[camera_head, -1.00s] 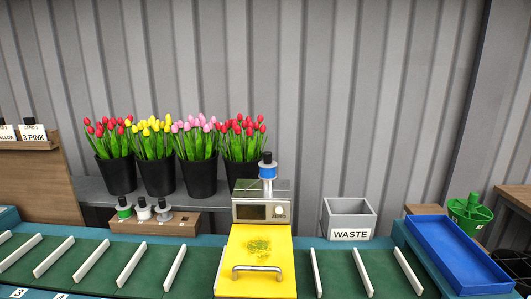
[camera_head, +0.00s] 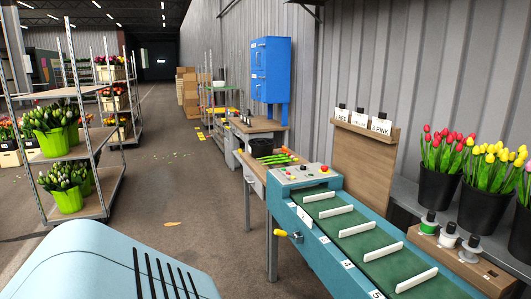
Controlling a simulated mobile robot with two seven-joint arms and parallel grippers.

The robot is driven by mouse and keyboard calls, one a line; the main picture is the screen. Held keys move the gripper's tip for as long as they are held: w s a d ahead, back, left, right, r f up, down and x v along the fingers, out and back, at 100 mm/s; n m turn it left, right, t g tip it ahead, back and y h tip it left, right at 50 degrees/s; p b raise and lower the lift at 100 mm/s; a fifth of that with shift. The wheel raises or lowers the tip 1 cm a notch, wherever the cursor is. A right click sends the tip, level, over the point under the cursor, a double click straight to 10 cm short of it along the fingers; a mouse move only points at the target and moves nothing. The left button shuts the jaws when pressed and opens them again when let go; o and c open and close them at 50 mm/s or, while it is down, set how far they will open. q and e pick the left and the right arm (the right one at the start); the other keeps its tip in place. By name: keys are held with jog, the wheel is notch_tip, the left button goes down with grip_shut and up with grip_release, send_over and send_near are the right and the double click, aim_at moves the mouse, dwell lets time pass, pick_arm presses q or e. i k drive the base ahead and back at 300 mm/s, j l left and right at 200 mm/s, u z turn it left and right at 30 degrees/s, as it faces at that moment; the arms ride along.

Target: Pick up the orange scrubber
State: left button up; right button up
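I cannot make out an orange scrubber for certain in the head view. A small flat orange item (camera_head: 172,224) lies on the floor left of the conveyor; it is too small to tell what it is. Neither of my grippers is in view.
A green conveyor (camera_head: 375,241) with white dividers runs along the right, with black tulip buckets (camera_head: 438,188) behind it. A wooden bench (camera_head: 258,126) stands under a blue cabinet (camera_head: 270,69). A wheeled rack (camera_head: 100,205) with potted tulips stands left. The grey floor (camera_head: 165,180) between is mostly clear.

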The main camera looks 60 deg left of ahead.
aim_at(284, 150)
jog(key=j+u, duration=0.1)
jog(key=u, duration=1.8)
